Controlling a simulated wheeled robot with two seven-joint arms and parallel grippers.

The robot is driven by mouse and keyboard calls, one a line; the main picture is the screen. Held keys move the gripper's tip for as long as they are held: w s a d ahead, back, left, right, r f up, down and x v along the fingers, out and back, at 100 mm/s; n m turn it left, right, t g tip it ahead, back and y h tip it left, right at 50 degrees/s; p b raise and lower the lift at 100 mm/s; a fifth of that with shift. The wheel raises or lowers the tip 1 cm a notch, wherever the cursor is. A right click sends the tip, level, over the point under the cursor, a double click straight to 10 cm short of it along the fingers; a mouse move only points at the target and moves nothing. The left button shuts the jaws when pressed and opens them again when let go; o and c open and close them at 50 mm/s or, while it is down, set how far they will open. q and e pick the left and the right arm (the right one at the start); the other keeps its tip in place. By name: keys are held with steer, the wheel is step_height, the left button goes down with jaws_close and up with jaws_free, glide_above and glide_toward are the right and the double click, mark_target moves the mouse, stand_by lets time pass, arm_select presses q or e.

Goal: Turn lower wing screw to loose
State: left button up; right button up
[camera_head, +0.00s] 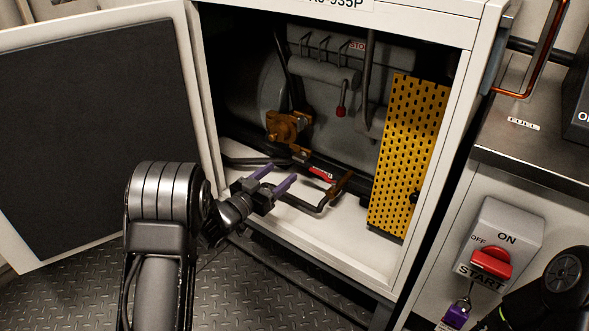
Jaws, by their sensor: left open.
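My left gripper (281,173) is open, with two purple fingers pointing into the open cabinet. No object shows between its fingers. It is in front of the cabinet's lower opening, left of a bent pipe with a brown handle (341,183). A small dark knob (414,197) sits low on the right part of the yellow perforated panel (408,140); it may be the lower wing screw, but it is too small to tell its shape or how tight it is. A dark arm part of mine shows at the lower right; my right gripper is not visible.
The white cabinet (399,272) has its door (98,120) swung open at the left. Inside are a brown valve (288,127) and a red-tipped lever (341,111). A red rotary switch (491,262) is on the right unit. Checkered floor lies below.

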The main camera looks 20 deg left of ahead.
mark_target(297, 159)
arm_select(q)
steer(key=b+x, duration=0.2)
steer(key=x, duration=0.4)
steer(key=shift+w+d+f, duration=0.15)
steer(key=shift+w, duration=0.2)
steer(key=shift+w+d, duration=0.15)
steer(key=shift+w, duration=0.35)
jaws_close()
